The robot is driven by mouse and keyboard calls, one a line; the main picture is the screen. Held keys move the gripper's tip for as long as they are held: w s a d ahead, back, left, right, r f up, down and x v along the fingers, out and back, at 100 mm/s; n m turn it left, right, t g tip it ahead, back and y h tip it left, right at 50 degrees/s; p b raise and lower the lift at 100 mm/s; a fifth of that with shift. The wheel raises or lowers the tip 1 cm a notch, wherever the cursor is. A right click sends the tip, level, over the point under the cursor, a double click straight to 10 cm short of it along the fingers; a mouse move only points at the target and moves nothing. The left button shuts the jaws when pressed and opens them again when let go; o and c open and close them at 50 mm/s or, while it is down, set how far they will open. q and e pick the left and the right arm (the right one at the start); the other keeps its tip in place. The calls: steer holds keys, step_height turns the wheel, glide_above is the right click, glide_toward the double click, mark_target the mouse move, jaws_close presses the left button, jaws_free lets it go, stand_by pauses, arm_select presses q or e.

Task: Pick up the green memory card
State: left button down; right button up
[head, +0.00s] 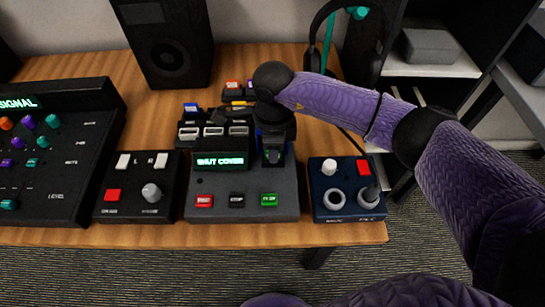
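I cannot clearly make out a green memory card in the head view. Several small cards or cartridges lie behind the grey console, among them a blue one (190,107) and a red one (232,84). My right gripper (273,152) points down over the right rear part of the grey console (215,207), beside its lit screen (220,161) reading "SHUT COVER". Its dark fingers blend with the dark parts below, and a small dull green patch shows there. Whether it holds anything is hidden. My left gripper is out of view.
A black switch box (125,192) and a large mixer (50,170) stand left of the console. A blue knob box (345,198) stands right, near the table edge. A speaker (165,45) and headphones on a stand (325,35) are behind. Bare table (150,100) shows at back left.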

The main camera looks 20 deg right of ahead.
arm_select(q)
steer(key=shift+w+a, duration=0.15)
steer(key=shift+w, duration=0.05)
arm_select(e)
steer(key=shift+f, duration=0.25)
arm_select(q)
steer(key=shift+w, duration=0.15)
arm_select(e)
jaws_close()
steer(key=shift+r, duration=0.1)
